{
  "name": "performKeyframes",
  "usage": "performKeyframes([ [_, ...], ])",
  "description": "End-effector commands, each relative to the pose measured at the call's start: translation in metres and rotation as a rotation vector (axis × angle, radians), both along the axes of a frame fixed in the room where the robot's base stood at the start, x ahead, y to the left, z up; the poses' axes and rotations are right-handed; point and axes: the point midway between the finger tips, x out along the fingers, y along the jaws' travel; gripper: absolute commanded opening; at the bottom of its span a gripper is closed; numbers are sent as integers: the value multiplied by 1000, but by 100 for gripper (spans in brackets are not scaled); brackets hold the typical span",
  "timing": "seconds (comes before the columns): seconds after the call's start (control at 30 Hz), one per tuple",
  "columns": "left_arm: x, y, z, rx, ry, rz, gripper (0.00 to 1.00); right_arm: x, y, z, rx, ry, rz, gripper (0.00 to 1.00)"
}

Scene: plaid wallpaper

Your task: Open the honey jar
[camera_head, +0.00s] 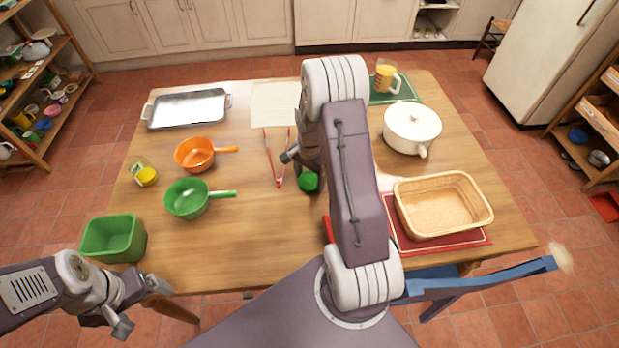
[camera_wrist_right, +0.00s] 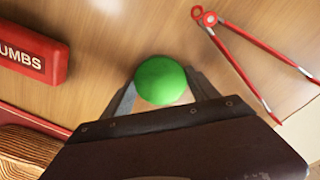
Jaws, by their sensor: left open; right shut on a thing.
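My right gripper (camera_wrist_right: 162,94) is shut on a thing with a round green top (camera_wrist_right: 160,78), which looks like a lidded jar. A little of a paler body shows below the green, and the rest is hidden by the gripper. In the head view the green top (camera_head: 309,183) shows beside my right arm, over the middle of the table. I cannot tell whether the jar touches the table or what it contains. My left gripper (camera_head: 140,305) is open and empty, low at the left, off the table's front left corner.
Red tongs (camera_wrist_right: 255,70) lie beside the held jar. A red box marked "UMBS" (camera_wrist_right: 30,52) is on its other side. A green tub (camera_head: 113,240), green pan (camera_head: 187,198), orange pan (camera_head: 194,154) and small yellow-and-clear container (camera_head: 146,174) stand left; a basket (camera_head: 443,205) stands right.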

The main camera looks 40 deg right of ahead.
Motion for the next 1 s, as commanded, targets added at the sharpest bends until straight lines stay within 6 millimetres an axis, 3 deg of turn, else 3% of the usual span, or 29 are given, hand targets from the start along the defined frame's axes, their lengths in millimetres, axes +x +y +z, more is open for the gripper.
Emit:
performKeyframes([
  [0.1, 0, 0, -2, 0, 0, 0, 86, 0, 0, -4, 0, 0, 0, 20],
  [0.13, 0, 0, -2, 0, 0, 0, 86, 0, 0, -3, 0, 0, 0, 74],
  [0.2, 0, 0, -1, 0, 0, 0, 86, 0, 0, -3, 0, 0, 0, 91],
  [0.43, 0, 0, -1, 0, 0, 0, 86, 0, 0, -2, 0, 0, 0, 91],
  [0.53, 0, 0, 2, 0, 0, 0, 86, 1, 0, 6, 0, -2, 0, 91],
  [0.8, 0, 0, 12, 0, 0, 0, 86, 1, -1, 75, -2, -6, 0, 91],
  [1.0, 0, 0, 16, 0, 0, 0, 86, 1, 0, 111, -1, -2, 0, 91],
])
